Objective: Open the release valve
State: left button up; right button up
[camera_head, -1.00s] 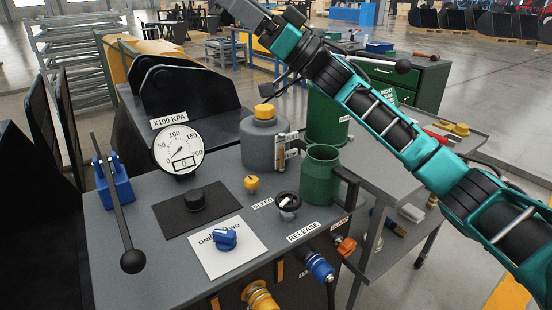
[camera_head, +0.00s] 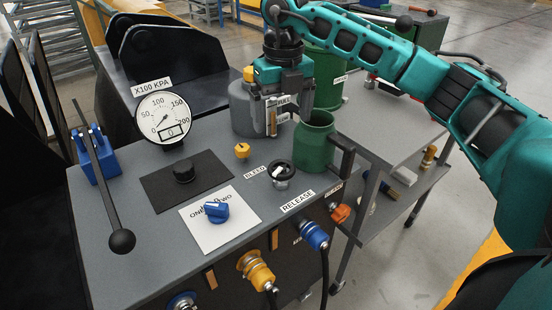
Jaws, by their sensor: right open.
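The release valve is a black round knob with a white mark (camera_head: 281,170) on a silver base, standing on the grey bench top behind the RELEASE label (camera_head: 298,200). My right gripper (camera_head: 272,125) is open and empty, pointing down above and behind the knob, in front of the grey bottle. It is apart from the knob. My left gripper is not in view.
A yellow bleed knob (camera_head: 242,151) stands left of the valve, and a green mug (camera_head: 315,142) to its right. The grey bottle (camera_head: 240,108) is partly hidden by my gripper. A gauge (camera_head: 163,118) reads 0. A blue selector knob (camera_head: 216,211) sits nearer.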

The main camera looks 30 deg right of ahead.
aim_at(282, 167)
notch_tip(282, 167, down, 13)
jog(key=shift+r+b, duration=0.1)
jog(key=shift+b, duration=0.5)
jog(key=c, duration=1)
